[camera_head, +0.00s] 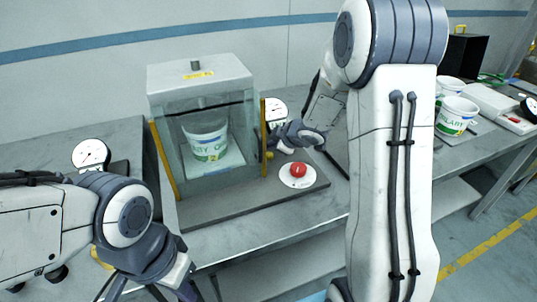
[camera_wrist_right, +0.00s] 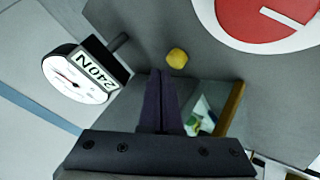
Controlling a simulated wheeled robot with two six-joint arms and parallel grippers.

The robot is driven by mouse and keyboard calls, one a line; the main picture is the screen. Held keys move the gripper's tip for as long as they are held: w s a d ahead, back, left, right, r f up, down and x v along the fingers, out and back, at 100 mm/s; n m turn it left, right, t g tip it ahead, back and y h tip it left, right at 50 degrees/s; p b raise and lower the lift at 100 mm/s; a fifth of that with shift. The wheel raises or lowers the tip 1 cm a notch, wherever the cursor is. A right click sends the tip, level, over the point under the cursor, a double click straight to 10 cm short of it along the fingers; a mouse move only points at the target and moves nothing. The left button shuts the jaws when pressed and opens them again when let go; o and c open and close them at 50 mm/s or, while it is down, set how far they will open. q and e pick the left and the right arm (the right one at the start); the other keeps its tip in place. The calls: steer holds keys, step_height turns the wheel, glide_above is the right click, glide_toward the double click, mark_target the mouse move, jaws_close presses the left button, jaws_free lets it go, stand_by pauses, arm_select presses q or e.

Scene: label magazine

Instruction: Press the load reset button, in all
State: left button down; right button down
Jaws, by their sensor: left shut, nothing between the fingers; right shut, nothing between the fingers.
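A red button (camera_head: 298,170) on a round white base (camera_head: 298,183) sits at the front right of the grey plate under the press cabinet. In the right wrist view the red button (camera_wrist_right: 275,18) is at the top right, partly cut off. No label on it is readable. My right gripper (camera_head: 283,150) is shut and empty, just behind and left of the button, apart from it. Its closed fingers (camera_wrist_right: 160,80) show in the right wrist view, pointing near a small yellow knob (camera_wrist_right: 177,58). My left gripper (camera_head: 180,290) is low at the left, partly cut off.
A clear-walled cabinet (camera_head: 200,85) holds a white tub (camera_head: 206,140). A gauge marked 240N (camera_wrist_right: 75,78) stands near the right gripper. Another gauge (camera_head: 91,154) stands at the left. More tubs (camera_head: 457,115) stand at the right. My right arm covers much of the bench.

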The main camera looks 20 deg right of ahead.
mark_target(272, 156)
stand_by(0.6)
steer(key=shift+f+b, duration=0.3)
steer(key=shift+f, duration=0.1)
steer(key=shift+f+b, duration=0.45)
steer(key=shift+f, duration=0.1)
stand_by(0.5)
stand_by(0.4)
steer(key=shift+r+p, duration=0.95)
steer(key=shift+p, duration=0.15)
step_height(272, 156, up, 5)
steer(key=p, duration=0.5)
